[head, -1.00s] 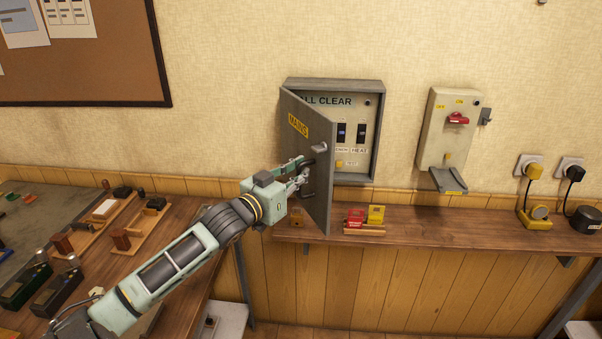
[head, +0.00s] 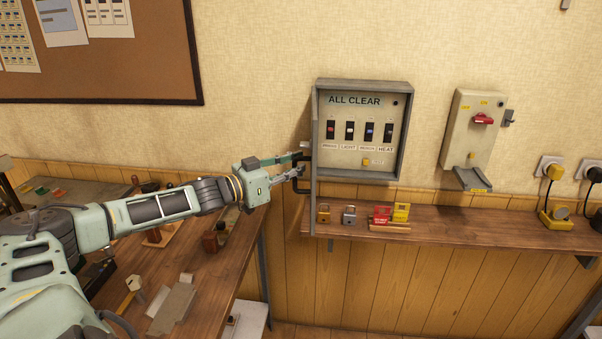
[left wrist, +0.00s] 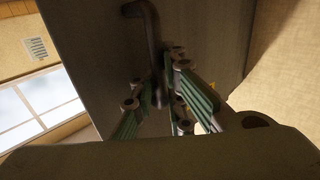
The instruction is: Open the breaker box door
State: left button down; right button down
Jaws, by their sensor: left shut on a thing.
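The grey breaker box (head: 410,135) on the wall stands open, with "ALL CLEAR" and several labelled switches showing inside. Its door (head: 314,210) is swung out at the left side and shows almost edge-on in the head view. My left gripper (head: 302,167) is shut on the dark door handle (head: 301,188) at the door's left face. In the left wrist view the fingers (left wrist: 160,95) close around the bent handle (left wrist: 147,22), and the grey door (left wrist: 88,45) fills the middle behind them. My right gripper is out of view.
A shelf (head: 470,219) below the box carries padlocks (head: 349,215) and red and yellow tags (head: 382,214). A switch box (head: 474,140) with a red handle hangs to the right. A workbench (head: 215,275) with tools is at lower left.

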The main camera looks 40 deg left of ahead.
pick_arm(q)
jog(key=shift+s+a+f, duration=0.15)
jog(key=shift+s+a, duration=0.1)
jog(key=shift+a, duration=0.25)
jog(key=shift+s+a+f, duration=0.1)
jog(key=shift+s+a, duration=0.1)
jog(key=shift+a, duration=0.3)
jog(key=c, duration=2.2)
grip_release()
jog(key=shift+o, duration=1.1)
jog(key=shift+s+a+r, duration=0.1)
jog(key=shift+s+a, duration=0.05)
jog(key=v, duration=1.2)
